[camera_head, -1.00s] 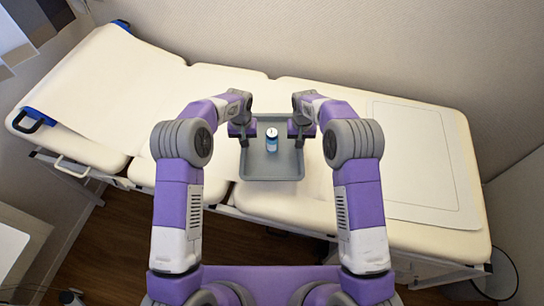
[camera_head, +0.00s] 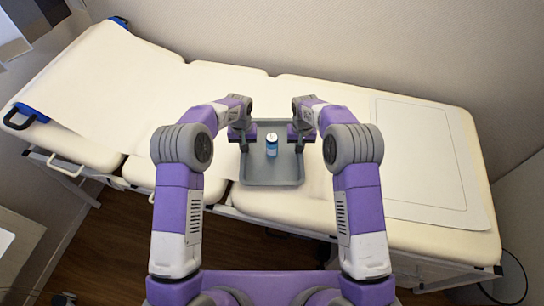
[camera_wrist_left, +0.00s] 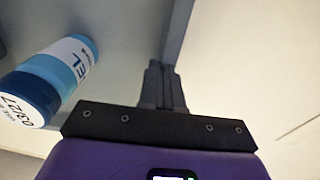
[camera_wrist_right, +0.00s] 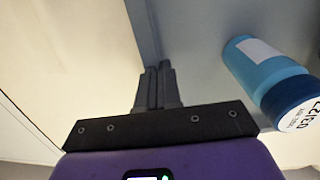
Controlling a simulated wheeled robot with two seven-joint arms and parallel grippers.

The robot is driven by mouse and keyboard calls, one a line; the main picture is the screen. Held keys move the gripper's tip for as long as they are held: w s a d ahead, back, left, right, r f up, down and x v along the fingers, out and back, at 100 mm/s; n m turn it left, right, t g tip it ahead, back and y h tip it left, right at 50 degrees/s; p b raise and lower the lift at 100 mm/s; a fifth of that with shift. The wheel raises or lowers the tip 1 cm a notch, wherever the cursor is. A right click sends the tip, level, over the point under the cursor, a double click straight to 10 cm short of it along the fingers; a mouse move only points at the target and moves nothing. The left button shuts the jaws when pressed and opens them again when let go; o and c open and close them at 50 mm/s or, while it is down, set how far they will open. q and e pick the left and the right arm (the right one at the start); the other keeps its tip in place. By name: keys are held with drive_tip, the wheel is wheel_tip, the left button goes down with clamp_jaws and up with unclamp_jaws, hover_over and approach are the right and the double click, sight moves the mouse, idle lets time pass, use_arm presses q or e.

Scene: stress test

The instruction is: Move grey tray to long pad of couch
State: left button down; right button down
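The grey tray (camera_head: 272,181) is over the cream couch in the head view, across the seam beside the long right-hand pad (camera_head: 350,96). I cannot tell whether it touches the couch. The bottle lies clear of both grippers.
A flat outlined rectangle (camera_head: 428,165) lies at the right of the long pad, with free room around it. A raised head section (camera_head: 85,95) is at the left. A wall (camera_head: 400,45) runs behind the couch. A white handle (camera_head: 65,165) sticks out at its front left.

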use_arm(q)
drive_tip(key=c, duration=1.3)
unclamp_jaws()
drive_tip(key=shift+c, duration=0.2)
use_arm(e)
drive_tip(key=c, duration=1.3)
unclamp_jaws()
drive_tip(key=shift+f, duration=0.1)
drive_tip(key=shift+c, duration=0.2)
use_arm(q)
wheel_tip(320, 180, up, 12)
use_arm(e)
wheel_tip(320, 180, up, 12)
